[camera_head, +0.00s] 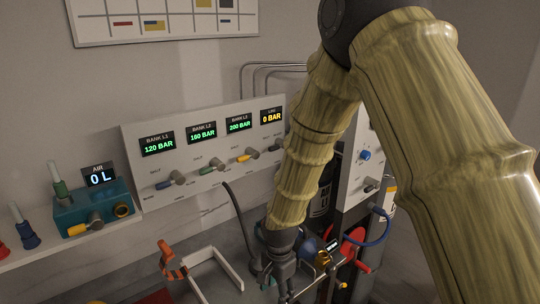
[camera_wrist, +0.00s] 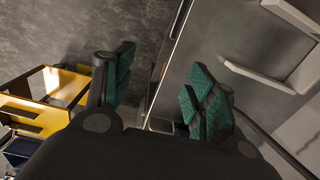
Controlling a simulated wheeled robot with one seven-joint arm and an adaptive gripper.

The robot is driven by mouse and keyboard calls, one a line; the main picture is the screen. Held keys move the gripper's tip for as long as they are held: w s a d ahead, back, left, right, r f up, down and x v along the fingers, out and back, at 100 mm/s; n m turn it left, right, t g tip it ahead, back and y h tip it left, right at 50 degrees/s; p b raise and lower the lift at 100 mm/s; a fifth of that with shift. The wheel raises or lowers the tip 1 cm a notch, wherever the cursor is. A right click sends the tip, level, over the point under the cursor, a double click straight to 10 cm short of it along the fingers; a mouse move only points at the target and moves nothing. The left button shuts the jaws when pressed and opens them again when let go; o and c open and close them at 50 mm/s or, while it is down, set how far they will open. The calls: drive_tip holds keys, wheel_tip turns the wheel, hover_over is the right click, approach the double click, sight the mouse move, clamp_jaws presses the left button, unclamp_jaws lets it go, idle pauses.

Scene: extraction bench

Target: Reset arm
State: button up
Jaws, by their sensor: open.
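My arm, clad in a yellow bamboo-like cover, comes down from the top right in the head view. My dark gripper (camera_head: 286,290) hangs at its end near the bottom centre, over the bench front. In the wrist view my gripper (camera_wrist: 162,88) has its two green-padded fingers spread wide apart. Nothing is between them except the bench edge and floor beyond. The arm hides part of the panel behind it.
A gauge panel (camera_head: 136,146) with several displays and valve knobs stands at the back. A teal AIR box (camera_head: 110,206) sits left. A white U-shaped bracket (camera_head: 212,262), an orange-and-black handle (camera_head: 172,262) and a red wheel (camera_head: 352,244) lie close around my gripper. A yellow frame (camera_wrist: 62,118) stands at left.

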drive_tip(key=s+d+f+n+b, duration=0.1)
drive_tip(key=s+d+f+n, duration=0.1)
drive_tip(key=s+d+f, duration=0.55)
drive_tip(key=s+d+f+n+b, duration=0.2)
drive_tip(key=s+f, duration=0.2)
drive_tip(key=f, duration=0.7)
drive_tip(key=s+d+f+n, duration=0.2)
drive_tip(key=s+d+f, duration=0.1)
drive_tip(key=s, duration=0.3)
drive_tip(key=s+d+f+n+b, duration=0.1)
drive_tip(key=s+d+f, duration=0.3)
drive_tip(key=s, duration=0.3)
drive_tip(key=s+d+f+n+b, duration=0.1)
drive_tip(key=s+d+f+n, duration=0.1)
drive_tip(key=s+d+f, duration=0.2)
drive_tip(key=s, duration=0.2)
drive_tip(key=shift+s+n, duration=0.3)
drive_tip(key=shift+d, duration=0.1)
